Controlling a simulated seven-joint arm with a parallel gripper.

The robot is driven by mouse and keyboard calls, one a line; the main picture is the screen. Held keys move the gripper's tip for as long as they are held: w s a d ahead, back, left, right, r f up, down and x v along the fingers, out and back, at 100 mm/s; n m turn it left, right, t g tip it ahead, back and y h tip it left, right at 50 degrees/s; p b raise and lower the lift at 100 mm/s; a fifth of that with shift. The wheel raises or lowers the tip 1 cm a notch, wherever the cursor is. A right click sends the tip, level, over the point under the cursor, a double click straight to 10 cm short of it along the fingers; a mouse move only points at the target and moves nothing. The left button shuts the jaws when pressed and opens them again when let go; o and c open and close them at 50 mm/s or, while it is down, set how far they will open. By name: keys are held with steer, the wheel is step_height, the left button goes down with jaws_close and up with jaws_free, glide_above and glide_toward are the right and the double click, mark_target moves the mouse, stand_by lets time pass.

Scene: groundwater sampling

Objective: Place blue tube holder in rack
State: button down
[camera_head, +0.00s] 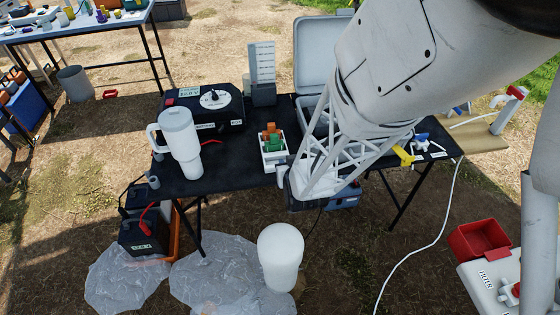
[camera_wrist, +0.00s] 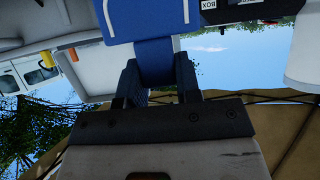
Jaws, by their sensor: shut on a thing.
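My gripper (camera_wrist: 158,75) has its two dark fingers shut on the narrow lower part of the blue tube holder (camera_wrist: 155,48) in the wrist view. The wider, light-edged part of the holder extends beyond the fingers. In the head view my arm comes down over the front of the black table, and the blue holder and the fingertips cannot be made out. The small white rack (camera_head: 276,162) stands on the table just left of my arm. It holds an orange holder (camera_head: 270,130) and a green holder (camera_head: 274,144).
A white handled tumbler (camera_head: 180,140) and a black dial box (camera_head: 205,107) stand left of the rack. A grey graduated block (camera_head: 262,75) is behind it. An open grey case (camera_head: 308,102) is partly behind my arm. Yellow and blue items (camera_head: 405,155) lie to the right.

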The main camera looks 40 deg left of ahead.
steer(key=shift+s+d+f, duration=0.2)
steer(key=shift+s+d, duration=0.2)
steer(key=shift+s, duration=0.1)
steer(key=shift+s+d+f, duration=0.2)
steer(key=shift+s+d, duration=0.15)
steer(key=shift+s, duration=0.15)
steer(key=shift+a, duration=0.1)
steer(key=w+a, duration=0.3)
steer(key=a, duration=0.1)
steer(key=w+a+f, duration=0.1)
steer(key=w+a, duration=0.6)
steer(key=a, duration=0.1)
steer(key=shift+w+f, duration=0.25)
steer(key=shift+w, duration=0.1)
steer(key=shift+f, duration=1.75)
steer(key=shift+d+f, duration=0.1)
steer(key=shift+f, duration=0.05)
steer(key=c, duration=0.8)
jaws_free()
